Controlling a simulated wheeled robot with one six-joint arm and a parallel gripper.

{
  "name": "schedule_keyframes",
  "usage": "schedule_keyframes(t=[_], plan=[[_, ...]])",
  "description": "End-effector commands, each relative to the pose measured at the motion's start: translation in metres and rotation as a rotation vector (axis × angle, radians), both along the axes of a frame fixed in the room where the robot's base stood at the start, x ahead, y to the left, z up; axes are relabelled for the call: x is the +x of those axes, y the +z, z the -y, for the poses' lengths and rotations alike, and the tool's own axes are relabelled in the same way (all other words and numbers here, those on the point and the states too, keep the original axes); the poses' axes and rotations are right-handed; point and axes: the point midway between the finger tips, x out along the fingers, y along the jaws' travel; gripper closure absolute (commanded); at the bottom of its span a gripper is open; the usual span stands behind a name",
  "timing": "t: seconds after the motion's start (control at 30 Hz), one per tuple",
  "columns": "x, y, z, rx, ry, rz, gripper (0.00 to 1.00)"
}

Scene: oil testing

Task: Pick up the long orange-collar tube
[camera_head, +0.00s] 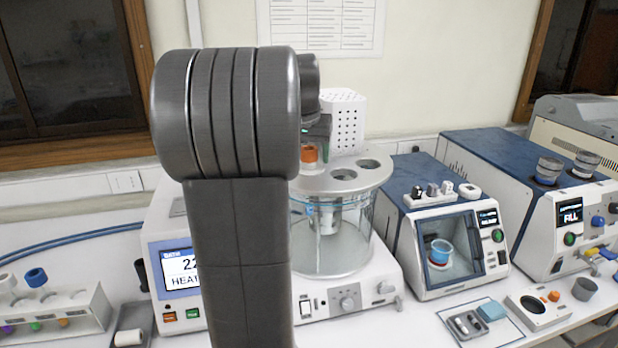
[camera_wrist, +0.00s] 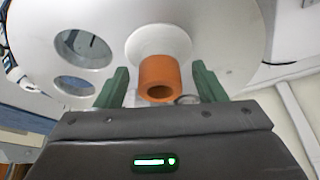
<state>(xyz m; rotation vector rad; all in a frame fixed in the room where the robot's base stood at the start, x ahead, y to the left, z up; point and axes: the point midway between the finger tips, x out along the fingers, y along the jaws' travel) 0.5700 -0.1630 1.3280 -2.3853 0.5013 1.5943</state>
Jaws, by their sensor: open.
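The long orange-collar tube shows its orange collar (camera_wrist: 158,78) in the wrist view, standing up from a white ring in the round bath lid (camera_wrist: 205,35). The collar also shows in the head view (camera_head: 309,154), just right of my arm. Its lower part is hidden in the head view by my arm and the lid. My gripper (camera_wrist: 160,88) is open, with one green finger on each side of the collar. Gaps show between the fingers and the collar. In the head view my arm hides most of the gripper.
The lid has two empty holes (camera_head: 343,174) right of the collar, above a glass bath (camera_head: 335,250). A white perforated box (camera_head: 343,120) stands behind it. A blue-topped device (camera_head: 445,225) stands to the right. A tube rack (camera_head: 55,318) is at the far left.

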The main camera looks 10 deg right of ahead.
Motion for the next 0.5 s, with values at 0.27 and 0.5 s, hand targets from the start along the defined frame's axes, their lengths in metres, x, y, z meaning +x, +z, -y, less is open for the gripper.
schedule_keyframes(t=[0.27,0.5], plan=[[-0.0001,0.0003,0.0,0.0,0.0,0.0,0.72],[-0.0001,0.0006,-0.0001,0.0,0.0,0.0,0.97]])
